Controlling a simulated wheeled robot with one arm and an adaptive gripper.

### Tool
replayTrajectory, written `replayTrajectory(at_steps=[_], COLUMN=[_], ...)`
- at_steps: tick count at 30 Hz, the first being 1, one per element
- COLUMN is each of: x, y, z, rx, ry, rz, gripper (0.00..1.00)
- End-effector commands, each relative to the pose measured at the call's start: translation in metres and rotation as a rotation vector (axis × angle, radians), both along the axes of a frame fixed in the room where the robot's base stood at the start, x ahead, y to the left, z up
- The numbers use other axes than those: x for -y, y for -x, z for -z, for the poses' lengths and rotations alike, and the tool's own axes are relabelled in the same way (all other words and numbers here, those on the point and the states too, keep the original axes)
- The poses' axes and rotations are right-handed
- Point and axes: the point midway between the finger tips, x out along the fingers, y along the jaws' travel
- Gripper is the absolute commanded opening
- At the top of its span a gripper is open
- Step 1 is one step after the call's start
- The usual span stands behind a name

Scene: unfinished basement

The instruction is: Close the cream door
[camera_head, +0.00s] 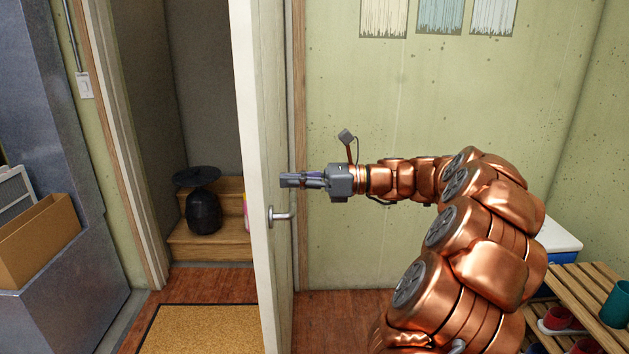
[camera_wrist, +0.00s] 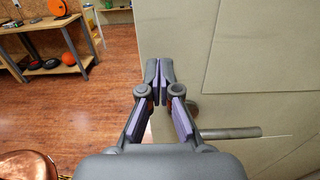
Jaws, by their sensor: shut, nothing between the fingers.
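The cream door (camera_head: 257,130) stands open, seen nearly edge-on in the head view, with the doorway to its left. A metal lever handle (camera_head: 284,214) sits on its right face, near the free edge. The handle (camera_wrist: 230,133) shows below and right of the fingers. I cannot tell whether the fingertips touch the door.
Beyond the doorway are wooden steps (camera_head: 180,246) with a dark round object (camera_head: 203,212), and a brown mat (camera_head: 203,330) lies on the floor. A slatted rack (camera_head: 590,300) with shoes stands at right. A cardboard box (camera_head: 40,240) is at left. The wrist view shows a workbench (camera_wrist: 40,30).

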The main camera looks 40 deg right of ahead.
Motion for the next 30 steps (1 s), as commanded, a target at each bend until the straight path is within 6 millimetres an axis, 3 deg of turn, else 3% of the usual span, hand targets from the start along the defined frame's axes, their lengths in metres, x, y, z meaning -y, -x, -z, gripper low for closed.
replayTrajectory(at_steps=[8,23,30], x=[-0.02,-0.022,-0.027], y=[-0.017,-0.02,-0.03], z=[0.001,0.001,-0.003], rx=[-0.002,0.0,0.008], ry=[-0.002,-0.001,-0.003], rz=[-0.002,0.003,0.04], gripper=[0.0,0.0,0.0])
